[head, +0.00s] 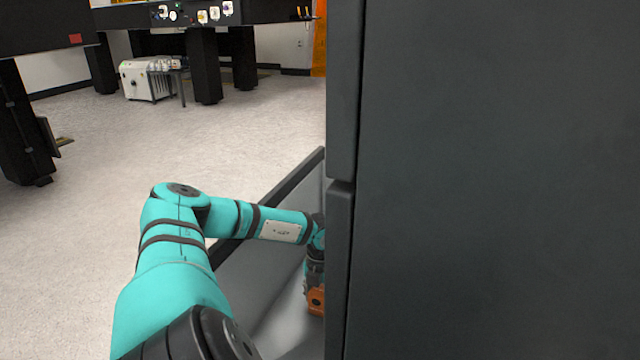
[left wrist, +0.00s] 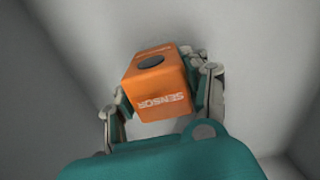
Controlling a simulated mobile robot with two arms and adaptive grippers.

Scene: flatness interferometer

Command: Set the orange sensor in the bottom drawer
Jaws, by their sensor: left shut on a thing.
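The orange sensor (left wrist: 158,85) is a small orange block with a dark round spot and the word SENSOR on it. In the left wrist view my left gripper (left wrist: 163,100) has its fingers on both sides of it and is shut on it. In the head view the sensor (head: 316,300) shows at the end of my left arm, inside the open bottom drawer (head: 262,200). The left gripper (head: 314,275) is partly hidden by the cabinet edge. Whether the sensor touches the drawer floor I cannot tell. My right gripper is not in view.
The dark cabinet (head: 490,180) fills the right half of the head view and hides part of the drawer. Grey drawer walls surround the gripper closely. Open floor (head: 120,150) lies to the left. Black tables and a white machine (head: 146,80) stand far back.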

